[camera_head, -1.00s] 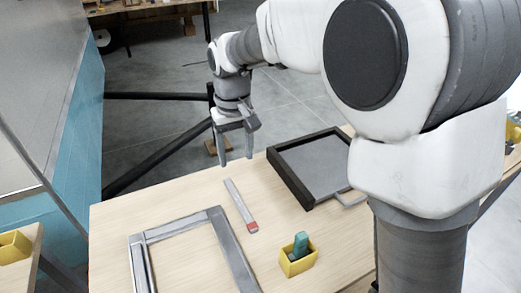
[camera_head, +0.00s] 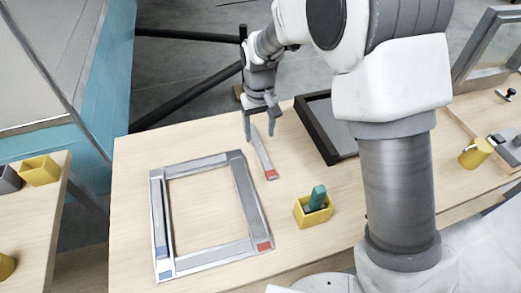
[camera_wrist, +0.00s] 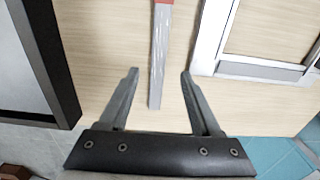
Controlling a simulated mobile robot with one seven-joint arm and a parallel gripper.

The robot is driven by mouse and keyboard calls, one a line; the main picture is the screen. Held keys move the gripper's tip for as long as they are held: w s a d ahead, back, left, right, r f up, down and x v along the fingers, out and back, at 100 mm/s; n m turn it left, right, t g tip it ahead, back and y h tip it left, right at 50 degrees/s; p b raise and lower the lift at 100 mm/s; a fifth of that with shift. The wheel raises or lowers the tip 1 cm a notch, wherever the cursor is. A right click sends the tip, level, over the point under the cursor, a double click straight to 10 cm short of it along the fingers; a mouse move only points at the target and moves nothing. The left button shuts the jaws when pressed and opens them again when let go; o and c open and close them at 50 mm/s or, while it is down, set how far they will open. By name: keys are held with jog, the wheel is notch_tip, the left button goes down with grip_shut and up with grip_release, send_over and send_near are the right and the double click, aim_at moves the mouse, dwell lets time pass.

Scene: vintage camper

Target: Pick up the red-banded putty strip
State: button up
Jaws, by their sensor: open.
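The red-banded putty strip (camera_head: 261,152) is a thin grey bar with a red band at its near end. It lies on the wooden table between the window frame and the dark tray. The strip also shows in the wrist view (camera_wrist: 158,60), its plain grey end pointing toward the space between my fingers and its red band at the top edge. My gripper (camera_head: 262,138) is open and empty, above the strip's far end. In the wrist view my two fingertips (camera_wrist: 160,72) stand apart on either side of the strip's line, not closed on it. I cannot tell the exact height.
A grey rectangular frame (camera_head: 241,190) with red and blue marks lies left of the strip. A dark-rimmed tray (camera_head: 314,133) lies to the right. A yellow box (camera_head: 303,214) holding a teal object stands nearer. A yellow cup (camera_head: 475,153) is at far right.

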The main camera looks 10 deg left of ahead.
aim_at(260, 147)
jog(key=f, duration=0.5)
jog(key=shift+w+f, duration=0.25)
jog(key=shift+f, duration=0.1)
grip_shut()
